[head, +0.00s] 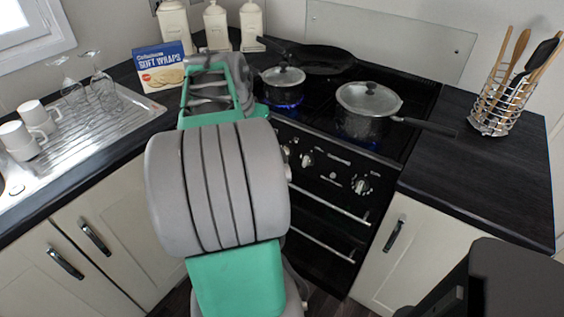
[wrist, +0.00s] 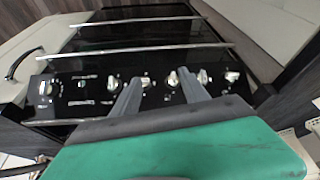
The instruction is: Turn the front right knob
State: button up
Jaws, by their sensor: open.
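The black stove front (head: 330,165) carries a row of silver knobs. In the head view, a right-hand knob (head: 361,187) and a more central knob (head: 307,160) show; my arm hides the left part of the row. In the wrist view the row appears upside down, with an end knob (wrist: 45,88) at the far left and several others across the panel. Which one is the front right knob is not marked. My gripper (wrist: 160,88) is open, its two fingers apart over the middle knobs, with nothing visibly held. Contact with a knob cannot be told. The head view hides the fingers.
A lidded pot (head: 368,112) stands on the right of the hob, its handle reaching over the counter. A smaller pot (head: 283,85) sits over a blue flame. A frying pan (head: 318,57) is behind. Oven handles (head: 328,204) stick out below the knobs.

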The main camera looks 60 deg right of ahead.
jog(key=m, duration=0.2)
send_near(285, 150)
jog(key=f, duration=0.1)
jog(key=shift+g, duration=0.4)
jog(key=x, duration=0.7)
jog(key=shift+w+d+f+b, duration=0.15)
jog(key=shift+w+f+b, duration=0.15)
jog(key=shift+b, duration=0.05)
grip_shut()
